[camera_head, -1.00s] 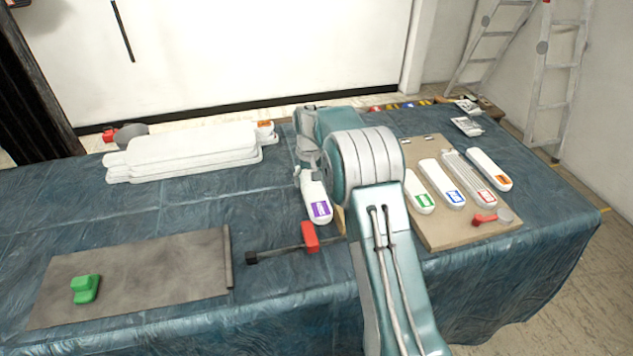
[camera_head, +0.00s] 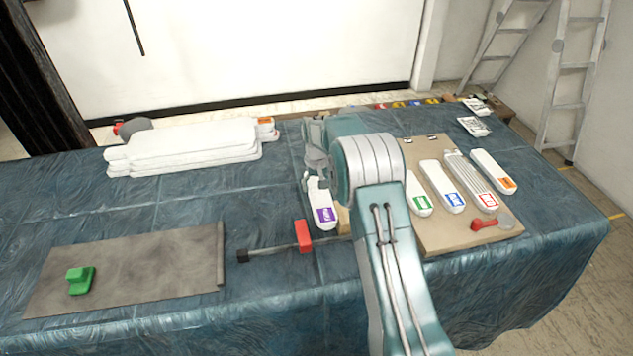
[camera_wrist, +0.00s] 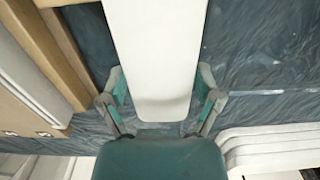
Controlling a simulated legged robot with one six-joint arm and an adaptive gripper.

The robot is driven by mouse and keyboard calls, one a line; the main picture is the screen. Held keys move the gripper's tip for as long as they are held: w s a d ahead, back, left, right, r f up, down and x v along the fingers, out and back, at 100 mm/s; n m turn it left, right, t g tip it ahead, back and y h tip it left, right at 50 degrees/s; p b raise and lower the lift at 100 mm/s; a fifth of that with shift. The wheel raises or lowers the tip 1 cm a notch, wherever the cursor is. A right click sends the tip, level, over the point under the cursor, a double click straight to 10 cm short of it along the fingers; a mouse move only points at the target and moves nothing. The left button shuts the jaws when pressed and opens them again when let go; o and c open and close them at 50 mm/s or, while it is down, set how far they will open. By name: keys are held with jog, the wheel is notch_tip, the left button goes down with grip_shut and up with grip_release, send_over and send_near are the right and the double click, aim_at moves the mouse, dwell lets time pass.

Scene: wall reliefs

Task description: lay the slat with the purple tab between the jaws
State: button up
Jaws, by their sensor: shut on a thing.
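The white slat with the purple tab (camera_head: 325,214) is held by my gripper (camera_head: 317,178) over the table, left of the tan board. Its tab end points toward the table's front edge. The wrist view shows the slat's plain white face (camera_wrist: 157,50) between the two fingers of my gripper (camera_wrist: 162,100), which are shut on its sides. A bar clamp lies on the cloth in front, with a red jaw (camera_head: 302,236) and a dark end piece (camera_head: 243,256). My arm hides the clamp's right part.
The tan board (camera_head: 450,234) at right carries several tabbed slats and a red-handled tool (camera_head: 485,224). A stack of white slats (camera_head: 185,150) lies at back left. A grey plate (camera_head: 140,262) with a green block (camera_head: 81,280) lies at front left.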

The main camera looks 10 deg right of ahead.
jog(key=shift+a, duration=1.2)
jog(key=shift+d+r, duration=0.1)
jog(key=shift+d, duration=0.65)
jog(key=shift+d, duration=0.15)
jog(key=shift+d, duration=0.3)
jog(key=shift+a, duration=0.15)
jog(key=shift+a, duration=0.4)
jog(key=shift+a, duration=0.4)
jog(key=shift+d, duration=0.3)
jog(key=shift+f, duration=2.55)
dwell(0.4)
